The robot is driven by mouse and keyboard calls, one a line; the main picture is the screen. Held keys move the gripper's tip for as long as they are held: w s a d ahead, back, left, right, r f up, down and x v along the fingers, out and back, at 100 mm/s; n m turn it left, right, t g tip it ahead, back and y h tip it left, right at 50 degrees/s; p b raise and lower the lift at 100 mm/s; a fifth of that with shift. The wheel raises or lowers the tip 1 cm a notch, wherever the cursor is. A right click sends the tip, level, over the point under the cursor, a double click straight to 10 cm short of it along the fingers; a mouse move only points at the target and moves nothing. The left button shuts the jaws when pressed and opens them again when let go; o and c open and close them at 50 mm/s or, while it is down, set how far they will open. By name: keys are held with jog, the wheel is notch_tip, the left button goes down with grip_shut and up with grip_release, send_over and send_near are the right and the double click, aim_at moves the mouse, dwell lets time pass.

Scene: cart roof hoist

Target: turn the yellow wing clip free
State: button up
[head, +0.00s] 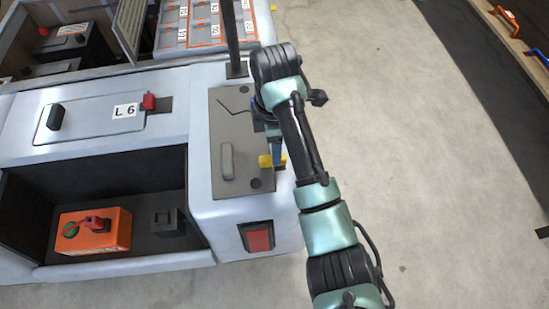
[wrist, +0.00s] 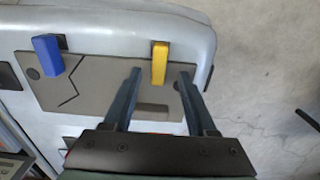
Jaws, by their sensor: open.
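The yellow wing clip (wrist: 159,64) is a small upright tab at the edge of a dark grey panel on the cart. In the wrist view my gripper (wrist: 160,73) is open, with one finger on each side of the clip and a gap to both; I cannot tell whether either touches it. In the head view the yellow clip (head: 265,161) shows beside the blue-grey fingers of my gripper (head: 277,152), partly hidden by them. A blue clip (wrist: 48,55) stands at the panel's other end in the wrist view.
The dark grey panel (head: 229,120) carries a raised grey handle (head: 226,161) and a crack-like line. An orange box (head: 93,231) sits in the open bay. A dark post (head: 232,40) rises behind the panel. Bare floor (head: 430,130) lies to the right.

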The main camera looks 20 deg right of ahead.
notch_tip(320, 180, down, 5)
jog(key=shift+r+b, duration=0.1)
jog(key=shift+b, duration=0.35)
grip_shut()
